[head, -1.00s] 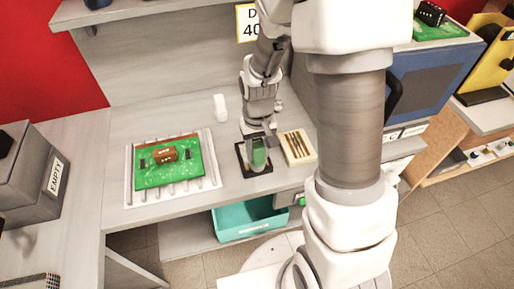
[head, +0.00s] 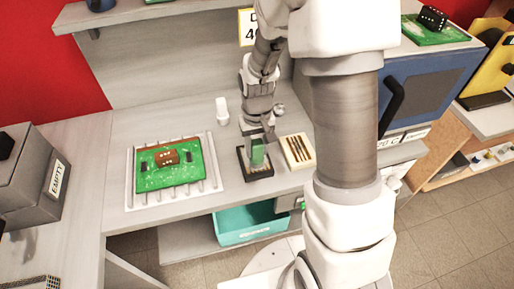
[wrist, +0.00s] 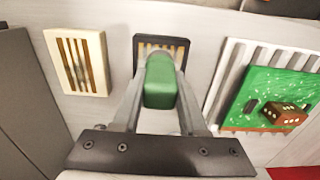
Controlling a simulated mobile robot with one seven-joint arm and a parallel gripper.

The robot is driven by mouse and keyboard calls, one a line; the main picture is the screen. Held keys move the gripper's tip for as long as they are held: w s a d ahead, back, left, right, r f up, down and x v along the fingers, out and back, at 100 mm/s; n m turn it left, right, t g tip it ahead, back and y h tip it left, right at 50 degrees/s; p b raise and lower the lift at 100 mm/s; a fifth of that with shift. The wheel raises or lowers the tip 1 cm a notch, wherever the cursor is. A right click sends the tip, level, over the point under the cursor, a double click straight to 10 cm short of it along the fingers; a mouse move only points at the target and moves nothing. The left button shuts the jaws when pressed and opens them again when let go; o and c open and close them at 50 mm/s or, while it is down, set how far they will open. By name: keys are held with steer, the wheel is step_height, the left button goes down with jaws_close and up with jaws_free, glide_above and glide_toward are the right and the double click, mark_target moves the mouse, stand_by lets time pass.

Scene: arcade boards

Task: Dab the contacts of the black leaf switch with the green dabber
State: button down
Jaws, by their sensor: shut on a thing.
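My gripper (wrist: 160,112) is shut on the green dabber (wrist: 160,82), which stands between its fingers. In the head view, the gripper (head: 257,136) points down with the dabber (head: 257,156) below it. The black leaf switch (head: 262,175) lies on the grey bench right under the dabber. In the wrist view, the black switch (wrist: 138,46) shows brownish-gold strips in a dark frame, partly hidden behind the dabber. I cannot tell whether the dabber touches the strips.
A cream switch-like block (head: 306,160) with brown strips lies close to the right. A green board (head: 160,181) with a brown block and small black parts rests on a white ribbed tray (head: 128,190) to the left. A white cup (head: 221,110) stands behind.

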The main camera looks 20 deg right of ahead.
steer(key=shift+s, duration=0.1)
steer(key=shift+s+f, duration=0.15)
steer(key=shift+s, duration=1)
steer(key=shift+w, duration=0.15)
steer(key=shift+r, duration=0.2)
